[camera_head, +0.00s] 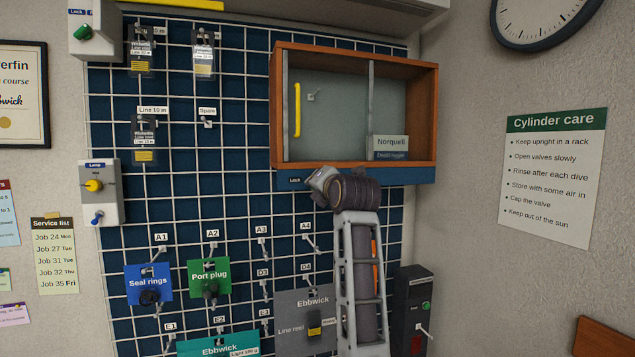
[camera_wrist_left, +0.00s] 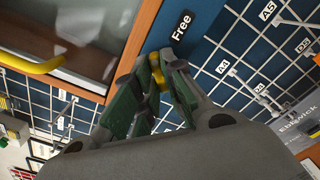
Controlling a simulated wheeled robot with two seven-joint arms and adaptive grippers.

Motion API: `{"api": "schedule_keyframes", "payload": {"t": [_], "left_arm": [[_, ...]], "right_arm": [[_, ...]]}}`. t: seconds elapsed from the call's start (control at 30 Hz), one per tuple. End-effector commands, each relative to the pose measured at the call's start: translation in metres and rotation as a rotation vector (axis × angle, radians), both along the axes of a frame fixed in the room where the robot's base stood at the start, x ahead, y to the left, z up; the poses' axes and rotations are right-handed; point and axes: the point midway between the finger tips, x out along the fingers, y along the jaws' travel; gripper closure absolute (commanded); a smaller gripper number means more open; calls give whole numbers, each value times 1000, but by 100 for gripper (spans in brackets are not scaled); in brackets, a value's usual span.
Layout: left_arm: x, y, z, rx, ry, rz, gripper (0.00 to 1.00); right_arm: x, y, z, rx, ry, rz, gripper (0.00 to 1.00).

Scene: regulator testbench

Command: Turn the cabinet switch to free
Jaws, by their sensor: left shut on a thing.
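The cabinet (camera_head: 433,110) hangs on the wall grid, with a wooden frame, glass doors and a yellow handle (camera_head: 297,110). A blue strip (camera_head: 405,177) under it carries a "Lock" label (camera_head: 295,180); a "Free" label (camera_wrist_left: 181,27) shows in the left wrist view. My left gripper (camera_head: 318,186) is at the strip, just right of "Lock", partly hidden by my wrist. In the left wrist view its fingers (camera_wrist_left: 158,82) are shut on the yellow cabinet switch (camera_wrist_left: 157,75). The fingers cover most of the switch, so I cannot tell which label it points to. My right gripper is not in view.
Below the cabinet, hooks hold a blue "Seal rings" card (camera_head: 148,283), a green "Port plug" card (camera_head: 209,278) and a grey Ebbwick panel (camera_head: 290,310). A lamp box (camera_head: 105,205) is at left, a dark switch box (camera_head: 418,290) right of my arm.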

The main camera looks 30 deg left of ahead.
Motion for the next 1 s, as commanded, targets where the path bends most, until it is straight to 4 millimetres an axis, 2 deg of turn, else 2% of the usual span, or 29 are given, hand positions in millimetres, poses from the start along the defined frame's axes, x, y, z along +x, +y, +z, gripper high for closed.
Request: {"api": "schedule_keyframes", "payload": {"t": [0.37,0.4,0.53,1.0], "left_arm": [[1,-1,-1,4,6,-1,100],[1,-1,-1,3,5,-1,83],[0,0,-1,3,5,-1,67],[0,0,3,2,2,-1,67]], "right_arm": [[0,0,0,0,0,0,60],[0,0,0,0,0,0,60],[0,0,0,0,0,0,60],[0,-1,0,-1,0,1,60]]}}
